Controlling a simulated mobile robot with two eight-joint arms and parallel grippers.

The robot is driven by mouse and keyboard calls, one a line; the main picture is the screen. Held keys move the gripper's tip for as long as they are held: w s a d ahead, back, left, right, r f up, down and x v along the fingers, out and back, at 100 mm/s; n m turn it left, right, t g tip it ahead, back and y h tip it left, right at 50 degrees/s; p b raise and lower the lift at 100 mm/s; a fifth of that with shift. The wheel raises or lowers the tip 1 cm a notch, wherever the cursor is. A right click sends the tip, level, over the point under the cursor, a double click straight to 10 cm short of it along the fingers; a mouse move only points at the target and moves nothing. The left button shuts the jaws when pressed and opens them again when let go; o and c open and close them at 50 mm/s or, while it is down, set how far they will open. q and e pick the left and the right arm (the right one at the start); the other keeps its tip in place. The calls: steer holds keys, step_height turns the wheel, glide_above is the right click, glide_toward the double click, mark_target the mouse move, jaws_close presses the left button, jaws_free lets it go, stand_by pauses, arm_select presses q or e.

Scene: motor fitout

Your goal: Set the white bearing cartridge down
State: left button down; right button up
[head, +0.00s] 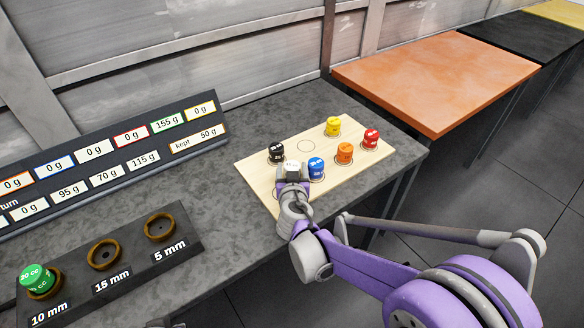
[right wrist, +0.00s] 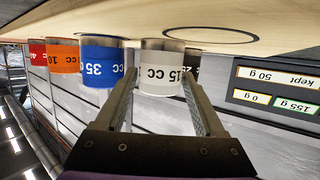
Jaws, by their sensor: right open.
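The white bearing cartridge (head: 292,166), marked 15 cc, stands upright on the pale wooden board (head: 257,176). It also shows in the right wrist view (right wrist: 162,60), which is upside down, with its base at the board. My right gripper (head: 291,180) is at the board's near edge. In the right wrist view its fingers (right wrist: 159,75) are open on either side of the white cartridge. The spot under the cartridge is hidden in the head view.
A blue cartridge (head: 316,169) stands close beside the white one. Black (head: 276,152), orange (head: 345,152), red (head: 370,138) and yellow (head: 333,126) ones share the board. A dark holder (head: 132,266) has a green cartridge (head: 37,277) in its 10 mm seat; its other seats are empty.

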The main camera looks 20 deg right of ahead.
steer(key=p+v, duration=0.1)
steer(key=v, duration=1)
steer(key=shift+s, duration=0.1)
steer(key=s+d+f+g, duration=0.3)
steer(key=s+d+g, duration=0.2)
steer(key=s+d, duration=0.3)
steer(key=s+a+f+n+g+y, duration=0.1)
steer(key=s+a+f+g, duration=0.1)
steer(key=s, duration=0.5)
steer(key=s+a+f+n+g+y, duration=0.1)
steer(key=s+f+g+y, duration=0.1)
steer(key=s, duration=0.5)
steer(key=shift+s+a+f+n+y, duration=0.3)
steer(key=shift+a+f+n, duration=0.1)
steer(key=shift+f, duration=0.1)
